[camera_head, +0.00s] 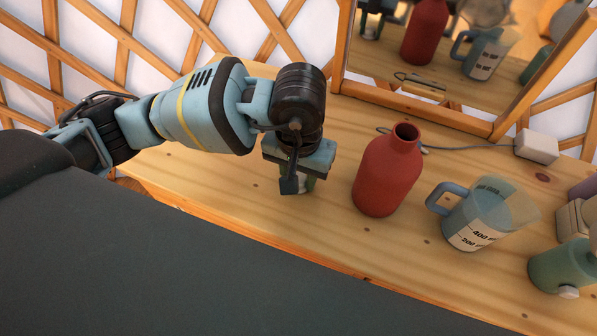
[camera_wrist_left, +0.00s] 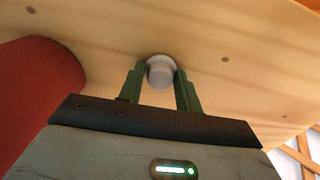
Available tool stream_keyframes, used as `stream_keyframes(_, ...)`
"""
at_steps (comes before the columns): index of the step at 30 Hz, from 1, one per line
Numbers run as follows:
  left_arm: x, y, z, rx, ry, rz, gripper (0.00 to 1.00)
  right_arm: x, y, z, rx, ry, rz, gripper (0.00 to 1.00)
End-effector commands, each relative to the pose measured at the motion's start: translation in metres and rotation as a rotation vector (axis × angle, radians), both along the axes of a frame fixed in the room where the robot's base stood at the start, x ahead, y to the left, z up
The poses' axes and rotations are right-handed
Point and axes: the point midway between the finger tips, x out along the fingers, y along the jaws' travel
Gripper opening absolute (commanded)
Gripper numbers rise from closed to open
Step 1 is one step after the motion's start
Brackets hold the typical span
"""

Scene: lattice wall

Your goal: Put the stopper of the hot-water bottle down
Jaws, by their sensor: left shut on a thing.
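The stopper (camera_wrist_left: 160,74) is a small pale grey-white plug with a wider round flange, seen in the left wrist view between the green fingers of my left gripper (camera_wrist_left: 160,88). In the head view my left gripper (camera_head: 299,183) points down over the wooden top, left of the bottle, and mostly hides the stopper. I cannot tell whether the stopper touches the wood. The red hot-water bottle (camera_head: 388,178) stands upright with its neck open. It also fills the left of the left wrist view (camera_wrist_left: 38,90). My right gripper is out of view.
A blue-handled measuring jug (camera_head: 478,218) stands right of the bottle, and a green container (camera_head: 562,268) is farther right. A framed mirror (camera_head: 450,70) stands behind them, with a white box (camera_head: 537,146) on a cable. The wooden top (camera_head: 330,235) is clear in front of the gripper.

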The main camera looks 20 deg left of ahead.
Motion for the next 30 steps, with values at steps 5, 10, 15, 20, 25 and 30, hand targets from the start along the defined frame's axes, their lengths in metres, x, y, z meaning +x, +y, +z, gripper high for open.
stream_keyframes(5, 0.0, 0.0, -0.002, 0.0, 0.001, 0.0, 0.07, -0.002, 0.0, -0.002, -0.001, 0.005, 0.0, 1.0)
stream_keyframes(10, 0.0, 0.0, -0.003, 0.0, 0.001, 0.001, 0.45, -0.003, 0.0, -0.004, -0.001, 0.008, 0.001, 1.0)
stream_keyframes(15, 0.0, 0.0, -0.003, 0.0, 0.001, 0.001, 0.56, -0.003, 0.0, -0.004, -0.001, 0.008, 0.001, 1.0)
stream_keyframes(20, 0.0, 0.0, -0.003, 0.0, 0.001, 0.001, 0.56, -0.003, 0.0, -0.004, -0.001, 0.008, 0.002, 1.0)
stream_keyframes(25, 0.0, 0.0, 0.005, -0.001, -0.003, 0.0, 0.56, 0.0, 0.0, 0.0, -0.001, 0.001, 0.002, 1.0)
stream_keyframes(30, 0.001, 0.0, 0.031, -0.001, -0.004, -0.001, 0.56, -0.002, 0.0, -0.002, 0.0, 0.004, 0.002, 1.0)
